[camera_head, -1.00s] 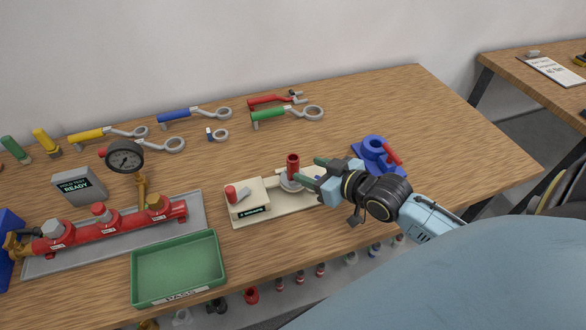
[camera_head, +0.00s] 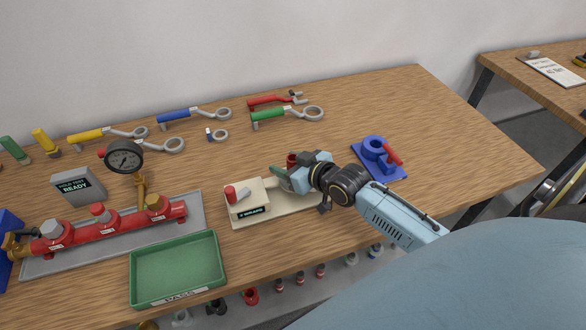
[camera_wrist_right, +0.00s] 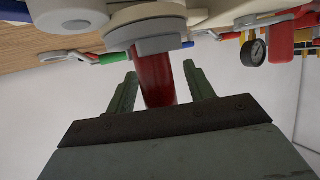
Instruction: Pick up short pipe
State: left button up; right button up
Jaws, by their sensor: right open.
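The short pipe is a red upright cylinder (camera_head: 292,159) on the cream fixture (camera_head: 234,217), mostly hidden behind my right gripper in the head view. In the right wrist view the red pipe (camera_wrist_right: 154,82) stands between the two green fingers, its end set in a grey collar (camera_wrist_right: 168,44). My right gripper (camera_head: 284,178) is open around the pipe; it also shows in the right wrist view (camera_wrist_right: 160,74). My left gripper is not in view.
A green tray (camera_head: 178,299) stands front left, near a red pipe manifold (camera_head: 120,224) with a gauge (camera_head: 124,157). A blue vise-like fixture (camera_head: 377,152) is to the right. Several wrenches lie at the back, including a green-handled one (camera_head: 270,115). The right table end is clear.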

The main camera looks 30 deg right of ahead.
jog(key=c, duration=1.1)
jog(key=shift+r, duration=0.1)
jog(key=shift+c, duration=0.2)
notch_tip(320, 180, up, 10)
jog(key=p, duration=0.1)
notch_tip(320, 180, up, 5)
jog(key=p, duration=0.6)
